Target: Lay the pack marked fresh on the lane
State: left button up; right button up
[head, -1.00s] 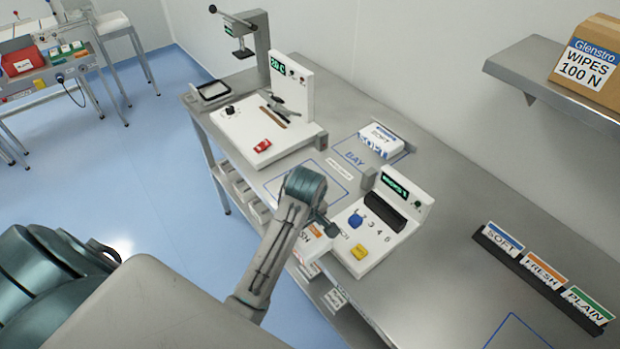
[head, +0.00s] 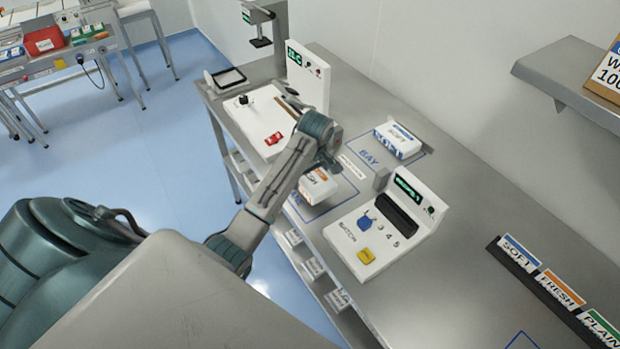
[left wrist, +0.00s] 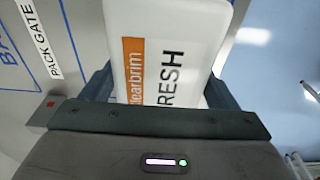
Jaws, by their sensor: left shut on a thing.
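The white pack marked FRESH (head: 317,186) has an orange band and hangs below my left gripper (head: 325,163). The left wrist view shows the pack (left wrist: 185,50) between the two fingers of the gripper (left wrist: 160,92), which is shut on it. In the head view the pack is above the front part of a blue-outlined area (head: 350,192) beside the PACK GATE label (left wrist: 41,38). I cannot tell the exact gap below it. The arm hides part of the pack and area. My right gripper is not in view.
A SOFT pack (head: 398,140) sits in the outlined BAY behind. A BATCH keypad unit (head: 375,235) stands to the right, and a white sealer-like machine (head: 262,125) to the left. A sign rack (head: 545,285) is far right. Bare bench lies between keypad and rack.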

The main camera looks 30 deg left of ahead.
aim_at(310, 181)
pick_arm(q)
jog(key=shift+w+a+r, duration=0.1)
jog(key=shift+w+a, duration=0.1)
notch_tip(310, 181, down, 3)
jog(key=shift+r+p, duration=0.1)
jog(key=shift+p, duration=1.05)
jog(key=shift+w+a+f, duration=0.1)
jog(key=shift+f, duration=0.35)
jog(key=shift+f, duration=0.1)
jog(key=o, duration=1.2)
